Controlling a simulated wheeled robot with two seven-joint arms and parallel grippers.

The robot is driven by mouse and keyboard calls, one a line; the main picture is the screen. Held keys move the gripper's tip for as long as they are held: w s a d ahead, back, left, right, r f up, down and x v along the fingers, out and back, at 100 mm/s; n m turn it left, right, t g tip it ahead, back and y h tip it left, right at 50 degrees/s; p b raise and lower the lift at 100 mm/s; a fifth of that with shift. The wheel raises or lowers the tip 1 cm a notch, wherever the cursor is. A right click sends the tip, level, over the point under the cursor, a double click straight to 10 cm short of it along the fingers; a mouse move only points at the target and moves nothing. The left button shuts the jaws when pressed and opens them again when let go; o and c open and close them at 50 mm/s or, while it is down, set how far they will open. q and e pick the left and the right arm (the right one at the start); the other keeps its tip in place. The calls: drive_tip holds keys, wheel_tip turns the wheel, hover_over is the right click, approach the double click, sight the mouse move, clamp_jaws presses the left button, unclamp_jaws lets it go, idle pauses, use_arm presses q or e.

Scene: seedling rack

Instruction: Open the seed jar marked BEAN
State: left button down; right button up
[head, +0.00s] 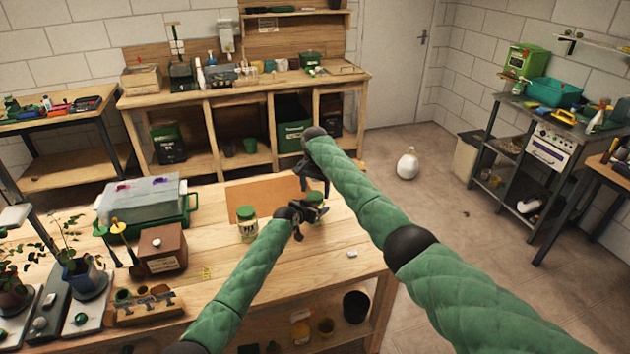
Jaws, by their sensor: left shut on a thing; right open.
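One glass jar (248,229) with a green lid stands on the wooden table, left of my grippers. Its label is too small to read surely. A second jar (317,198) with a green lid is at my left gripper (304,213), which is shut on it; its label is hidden. My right gripper (306,181) is open, points down and sits just above and behind that jar's lid. The lid appears to be on the jar. I cannot tell whether the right fingers touch it.
A brown board (262,190) lies behind the jars. A small white item (352,253) is near the table's right edge. A brown wooden box (163,248), a lidded propagator (140,203) and potted seedlings (80,275) fill the left side. The table front between is mostly clear.

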drive_tip(key=shift+f, duration=0.9)
drive_tip(key=c, duration=1)
drive_tip(key=n, duration=0.6)
drive_tip(key=shift+n, duration=0.4)
drive_tip(key=o, duration=1.1)
drive_tip(key=shift+c, duration=0.2)
